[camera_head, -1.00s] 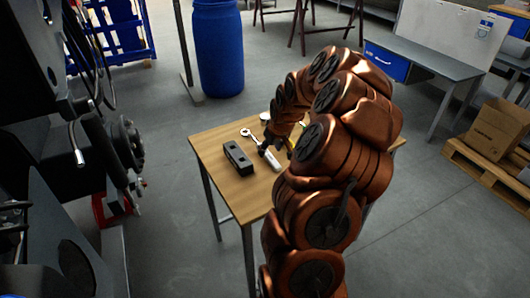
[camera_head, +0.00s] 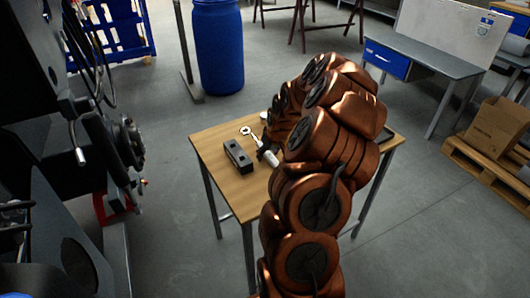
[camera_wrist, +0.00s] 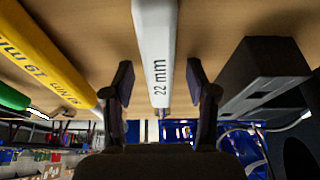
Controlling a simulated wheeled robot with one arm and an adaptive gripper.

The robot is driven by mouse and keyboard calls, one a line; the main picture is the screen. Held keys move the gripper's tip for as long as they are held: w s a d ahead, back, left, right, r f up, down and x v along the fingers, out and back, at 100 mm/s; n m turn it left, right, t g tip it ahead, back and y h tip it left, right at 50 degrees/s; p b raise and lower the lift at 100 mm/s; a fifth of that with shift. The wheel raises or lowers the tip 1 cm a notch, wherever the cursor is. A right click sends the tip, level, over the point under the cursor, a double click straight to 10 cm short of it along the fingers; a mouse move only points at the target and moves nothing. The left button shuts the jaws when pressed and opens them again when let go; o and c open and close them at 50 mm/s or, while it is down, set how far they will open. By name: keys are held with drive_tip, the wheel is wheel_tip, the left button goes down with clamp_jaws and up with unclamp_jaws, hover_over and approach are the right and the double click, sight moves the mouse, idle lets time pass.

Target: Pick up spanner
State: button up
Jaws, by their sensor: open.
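A spanner (camera_head: 246,131) with a metal ring end and a white handle lies on the wooden table (camera_head: 206,146). In the wrist view its white handle (camera_wrist: 156,45), marked 22 mm, runs lengthwise between the fingers of my gripper (camera_wrist: 159,85). The fingers are open, one on each side of the handle, with a gap on both sides. A yellow handle (camera_wrist: 45,55) marked 19 mm lies to the left, with a green handle (camera_wrist: 12,97) farther left. In the head view my arm hides these two handles and much of the gripper.
A black block (camera_head: 238,156) stands on the table left of the white handle; it also shows close to the right finger in the wrist view (camera_wrist: 265,70). Dark machinery (camera_head: 75,130) stands to the left. A blue barrel (camera_head: 218,45) is behind the table.

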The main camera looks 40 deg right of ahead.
drive_tip(key=shift+f, duration=0.2)
drive_tip(key=shift+a, duration=0.1)
clamp_jaws()
idle(0.5)
drive_tip(key=shift+s+f, duration=0.1)
